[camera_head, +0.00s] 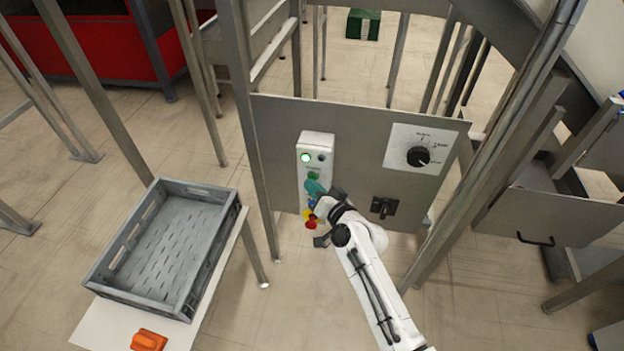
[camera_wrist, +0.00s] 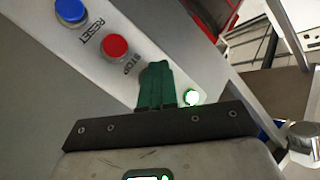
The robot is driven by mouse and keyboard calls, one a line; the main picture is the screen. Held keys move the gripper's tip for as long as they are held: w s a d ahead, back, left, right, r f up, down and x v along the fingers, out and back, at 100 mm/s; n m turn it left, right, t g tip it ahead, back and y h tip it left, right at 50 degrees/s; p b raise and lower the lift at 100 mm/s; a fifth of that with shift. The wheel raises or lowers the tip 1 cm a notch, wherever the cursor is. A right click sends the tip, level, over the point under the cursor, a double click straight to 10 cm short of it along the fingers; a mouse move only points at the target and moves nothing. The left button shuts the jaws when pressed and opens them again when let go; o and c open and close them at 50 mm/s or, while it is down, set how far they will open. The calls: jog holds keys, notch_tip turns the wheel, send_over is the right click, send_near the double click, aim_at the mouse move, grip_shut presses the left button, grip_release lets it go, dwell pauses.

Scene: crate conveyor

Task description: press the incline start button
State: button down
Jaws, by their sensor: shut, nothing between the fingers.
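The control box is a white upright panel (camera_head: 317,145) on a grey metal plate, with a lit green lamp (camera_head: 306,157) at its top. In the wrist view it shows a blue RESET button (camera_wrist: 70,11), a red STOP button (camera_wrist: 115,46) and a lit green light (camera_wrist: 191,97). My gripper (camera_wrist: 157,68) is shut and empty, its green fingers pointing at the panel between STOP and the light. In the head view the gripper (camera_head: 314,180) covers part of the button column. No start button shows clearly; contact cannot be told.
A black rotary knob (camera_head: 418,157) and a black latch (camera_head: 384,207) sit right of the box. A grey crate (camera_head: 103,287) stands on a white table at left, near an orange object (camera_head: 149,340). Metal posts flank the plate.

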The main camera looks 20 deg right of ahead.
jog(key=shift+s+a+p, duration=0.45)
jog(key=shift+s, duration=0.25)
jog(key=s+a+p, duration=0.1)
jog(key=s, duration=0.1)
jog(key=s+a+p, duration=0.2)
dwell(0.5)
jog(key=shift+s, duration=0.1)
dwell(0.6)
